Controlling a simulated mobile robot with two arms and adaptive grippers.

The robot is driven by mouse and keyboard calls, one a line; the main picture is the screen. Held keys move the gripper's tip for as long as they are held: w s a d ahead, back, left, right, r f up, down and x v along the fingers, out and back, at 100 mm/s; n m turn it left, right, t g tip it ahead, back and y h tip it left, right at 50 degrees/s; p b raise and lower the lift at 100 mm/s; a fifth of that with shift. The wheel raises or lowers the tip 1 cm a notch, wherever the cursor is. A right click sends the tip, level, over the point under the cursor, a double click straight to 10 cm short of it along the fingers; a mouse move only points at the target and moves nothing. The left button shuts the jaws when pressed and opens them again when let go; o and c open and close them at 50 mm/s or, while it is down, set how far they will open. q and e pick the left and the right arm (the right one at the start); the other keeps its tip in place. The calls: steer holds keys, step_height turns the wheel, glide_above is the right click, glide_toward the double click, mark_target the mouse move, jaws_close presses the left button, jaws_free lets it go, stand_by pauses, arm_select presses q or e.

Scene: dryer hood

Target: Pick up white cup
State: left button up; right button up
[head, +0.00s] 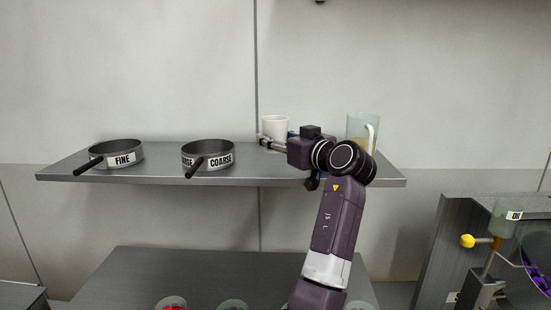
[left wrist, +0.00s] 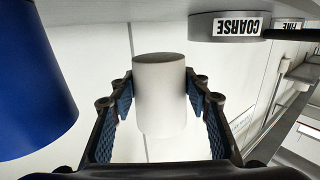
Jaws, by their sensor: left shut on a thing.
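The white cup (head: 275,125) is at the wall shelf (head: 150,177), right of the two pans, and looks upright. My left gripper (head: 267,141) reaches it from the right, with its fingers at the cup's lower part. In the left wrist view, the white cup (left wrist: 160,105) is between the two blue finger pads, which are shut on its sides. I cannot tell whether its base touches the shelf. My right gripper is not in view.
A black pan labelled FINE (head: 117,152) and one labelled COARSE (head: 208,155) stand left on the shelf. A clear jug (head: 361,128) stands to the right, partly behind my arm. A blue cylinder (left wrist: 35,85) is close beside the gripper in the left wrist view.

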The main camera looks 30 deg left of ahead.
arm_select(q)
step_height(320, 180, up, 15)
steer(key=shift+s+r+b, duration=0.1)
steer(key=shift+b, duration=1)
